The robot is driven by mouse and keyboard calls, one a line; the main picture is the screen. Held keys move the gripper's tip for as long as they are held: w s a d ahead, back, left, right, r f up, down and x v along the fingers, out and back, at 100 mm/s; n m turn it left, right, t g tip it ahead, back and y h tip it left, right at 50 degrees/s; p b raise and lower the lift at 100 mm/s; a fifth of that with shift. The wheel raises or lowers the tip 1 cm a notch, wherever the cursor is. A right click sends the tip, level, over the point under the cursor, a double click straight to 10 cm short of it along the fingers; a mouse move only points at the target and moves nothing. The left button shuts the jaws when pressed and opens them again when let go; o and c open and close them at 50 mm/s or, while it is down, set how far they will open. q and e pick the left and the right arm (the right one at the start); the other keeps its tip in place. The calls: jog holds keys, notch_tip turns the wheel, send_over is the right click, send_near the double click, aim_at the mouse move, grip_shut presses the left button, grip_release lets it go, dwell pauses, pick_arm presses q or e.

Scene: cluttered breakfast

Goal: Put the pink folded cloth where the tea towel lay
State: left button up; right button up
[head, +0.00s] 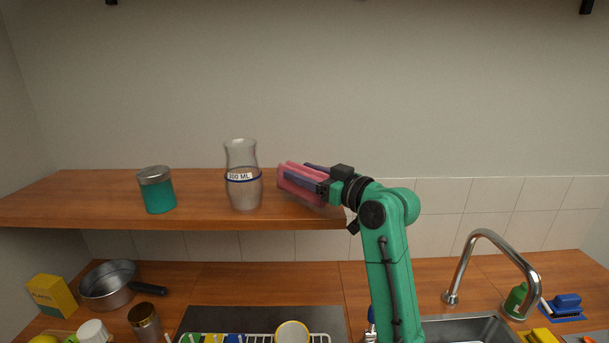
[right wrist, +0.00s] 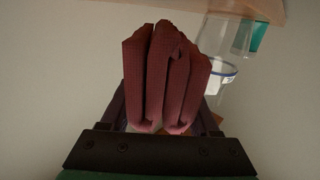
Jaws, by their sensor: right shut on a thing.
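The pink folded cloth (head: 296,185) is held in my right gripper (head: 308,180), at the right end of the wooden shelf. In the right wrist view the cloth (right wrist: 165,80) shows its folds standing between the fingers. My right gripper is shut on it. Whether the cloth touches the shelf I cannot tell. No tea towel is seen in either view. My left gripper is not in view.
A glass carafe (head: 242,185) marked 300 ML stands on the shelf (head: 100,205), just left of the cloth. A teal jar (head: 157,192) stands further left. Below are a pan (head: 108,285), a dish rack and a sink with a tap (head: 500,245).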

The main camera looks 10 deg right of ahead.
jog(key=shift+f, duration=0.65)
jog(key=shift+w+a+f, duration=0.1)
jog(key=shift+w+f, duration=0.05)
jog(key=shift+f, duration=0.05)
jog(key=o, duration=1.4)
jog(key=b+v, duration=0.5)
jog(key=v, duration=0.7)
jog(key=shift+r, duration=0.1)
